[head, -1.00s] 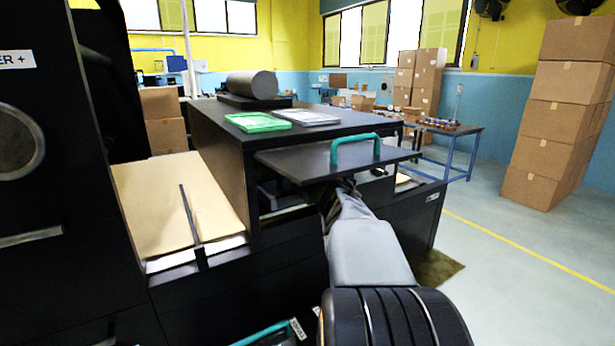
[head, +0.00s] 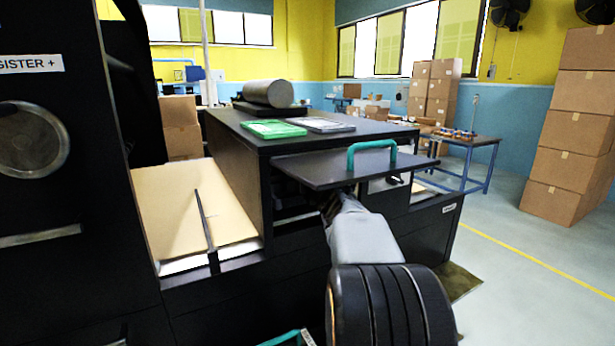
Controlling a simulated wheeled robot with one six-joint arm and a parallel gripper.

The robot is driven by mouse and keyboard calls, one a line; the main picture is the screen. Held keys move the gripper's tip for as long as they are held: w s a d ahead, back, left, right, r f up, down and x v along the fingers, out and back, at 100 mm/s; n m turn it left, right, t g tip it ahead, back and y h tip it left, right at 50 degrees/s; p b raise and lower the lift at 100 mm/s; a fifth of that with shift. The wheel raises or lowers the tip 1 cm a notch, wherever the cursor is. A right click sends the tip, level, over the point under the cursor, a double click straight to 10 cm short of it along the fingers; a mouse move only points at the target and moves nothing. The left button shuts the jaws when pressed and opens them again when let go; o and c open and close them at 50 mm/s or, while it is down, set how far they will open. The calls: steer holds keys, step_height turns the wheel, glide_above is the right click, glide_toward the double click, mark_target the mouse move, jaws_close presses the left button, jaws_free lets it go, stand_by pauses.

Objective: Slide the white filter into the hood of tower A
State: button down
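The white filter (head: 320,125), a flat pale-framed panel, lies on top of the black cabinet (head: 235,180), beside a green-framed filter (head: 274,129). In front of them a dark flap (head: 335,169) with a teal handle (head: 371,149) sticks out level from the cabinet, above an opening. My arm reaches forward under this flap. My gripper (head: 338,200) is mostly hidden there by the flap and my own wrist, so its fingers and anything in them cannot be made out. I cannot tell which part is the hood of tower A.
A dark grey roll (head: 268,88) lies at the back of the cabinet top. A tall black machine (head: 60,200) stands close at left, with a tan sheet bed (head: 190,215) beside it. Cardboard boxes (head: 570,140) are stacked at right. The floor (head: 530,245) right of the cabinet is clear.

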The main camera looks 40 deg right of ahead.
stand_by(0.4)
steer(key=c, duration=1.1)
jaws_free()
steer(key=shift+f, duration=0.1)
steer(key=shift+o, duration=0.2)
steer(key=v, duration=1.4)
steer(key=shift+w, duration=0.1)
